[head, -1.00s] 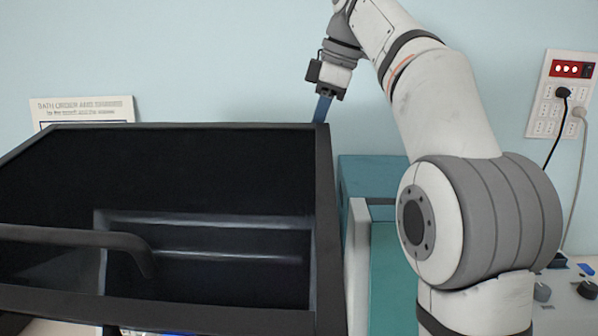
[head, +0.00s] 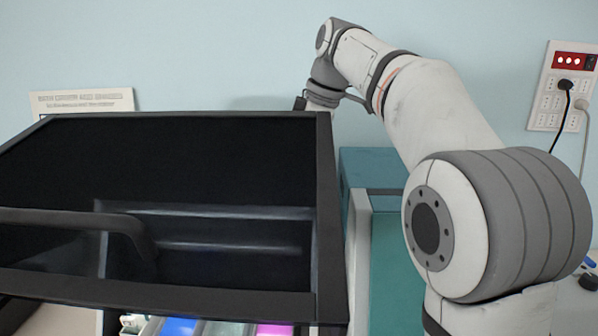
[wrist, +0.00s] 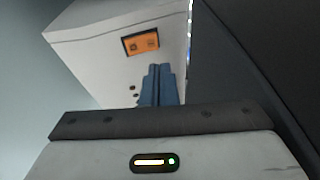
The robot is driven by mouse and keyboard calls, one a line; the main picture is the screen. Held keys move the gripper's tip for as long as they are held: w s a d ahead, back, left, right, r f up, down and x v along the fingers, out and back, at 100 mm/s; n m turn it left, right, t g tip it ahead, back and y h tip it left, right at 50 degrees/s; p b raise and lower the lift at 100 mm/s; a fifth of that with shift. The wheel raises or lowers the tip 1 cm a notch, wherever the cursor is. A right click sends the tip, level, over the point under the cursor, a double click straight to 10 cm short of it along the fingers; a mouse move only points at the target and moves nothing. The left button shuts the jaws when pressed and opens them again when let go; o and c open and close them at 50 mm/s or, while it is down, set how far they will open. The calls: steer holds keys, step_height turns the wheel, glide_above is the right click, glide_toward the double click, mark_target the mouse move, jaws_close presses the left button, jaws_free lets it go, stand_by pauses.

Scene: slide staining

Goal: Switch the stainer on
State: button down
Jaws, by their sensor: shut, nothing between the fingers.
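The stainer shows its large dark lid (head: 170,296) on the left of the head view, tilted up, with a bar handle (head: 60,217). In the wrist view its white side panel (wrist: 90,55) carries an orange display (wrist: 141,43) and small dark round spots (wrist: 132,88) below it, which may be buttons. My gripper (wrist: 160,68) is shut and empty, its blue fingers pointing towards this panel, below and right of the display. I cannot tell whether the fingertips touch it. In the head view the fingers are hidden behind the lid's far right corner.
Blue (head: 180,327) and pink (head: 273,329) baths show under the lid's front edge. A teal box (head: 378,165) stands right of the stainer. A socket panel (head: 545,118) with plugged cables is on the right wall. In the wrist view the dark lid edge (wrist: 235,60) is close on the right.

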steer(key=shift+w+f, duration=0.2)
steer(key=shift+f, duration=0.55)
steer(key=shift+w+f, duration=0.15)
steer(key=shift+f, duration=0.65)
steer(key=shift+w+f, duration=0.2)
steer(key=shift+f, duration=0.55)
steer(key=shift+f, duration=0.1)
steer(key=shift+f+t+b, duration=0.3)
steer(key=shift+f+b, duration=0.1)
steer(key=shift+b, duration=0.45)
steer(key=shift+r, duration=0.2)
steer(key=shift+r+p, duration=0.1)
steer(key=shift+p, duration=0.2)
steer(key=shift+r+p, duration=0.75)
